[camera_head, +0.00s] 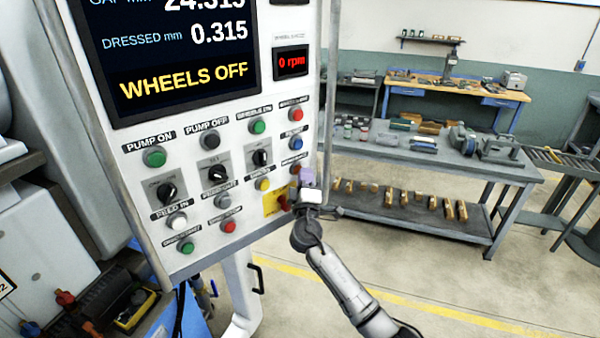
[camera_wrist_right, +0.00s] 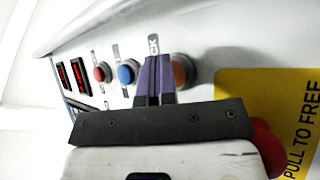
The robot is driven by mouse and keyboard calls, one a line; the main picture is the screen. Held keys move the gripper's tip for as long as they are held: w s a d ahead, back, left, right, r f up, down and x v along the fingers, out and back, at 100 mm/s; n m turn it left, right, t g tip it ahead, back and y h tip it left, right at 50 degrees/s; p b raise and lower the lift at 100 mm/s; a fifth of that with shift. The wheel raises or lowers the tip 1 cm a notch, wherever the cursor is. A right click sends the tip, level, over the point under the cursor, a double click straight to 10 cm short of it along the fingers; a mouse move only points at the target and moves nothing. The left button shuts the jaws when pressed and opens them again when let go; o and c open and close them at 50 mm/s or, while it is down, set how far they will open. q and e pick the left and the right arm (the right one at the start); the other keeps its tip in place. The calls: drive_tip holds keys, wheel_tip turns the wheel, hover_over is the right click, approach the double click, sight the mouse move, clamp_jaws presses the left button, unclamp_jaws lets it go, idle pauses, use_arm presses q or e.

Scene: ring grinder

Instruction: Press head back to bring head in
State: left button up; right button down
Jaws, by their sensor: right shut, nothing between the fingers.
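The control panel (camera_head: 190,247) fills the left of the head view. In its right column an orange-brown button (camera_head: 295,169) sits under a blue button (camera_head: 296,143); its label is too small to read. My right gripper (camera_head: 308,178) is shut and empty, with its purple fingers at this orange button. In the right wrist view the shut fingers (camera_wrist_right: 155,76) point at the panel and partly cover the orange button (camera_wrist_right: 181,70). Whether they touch it or are just in front of it, I cannot tell. My left gripper is in neither view.
A red mushroom knob (camera_head: 283,203) on a yellow plate sits just below the gripper. A red button (camera_head: 297,115) is above the blue one. The screen (camera_head: 180,45) reads WHEELS OFF. Workbenches stand at the right; the floor (camera_head: 430,275) between is clear.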

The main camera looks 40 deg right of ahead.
drive_tip(key=shift+s, duration=0.2)
drive_tip(key=shift+s+p, duration=0.35)
drive_tip(key=shift+s, duration=0.45)
drive_tip(key=s, duration=0.2)
drive_tip(key=s+p, duration=0.1)
drive_tip(key=s, duration=0.1)
drive_tip(key=shift+s+d+p, duration=0.2)
drive_tip(key=shift+s+p, duration=0.1)
drive_tip(key=shift+s, duration=0.1)
idle(0.7)
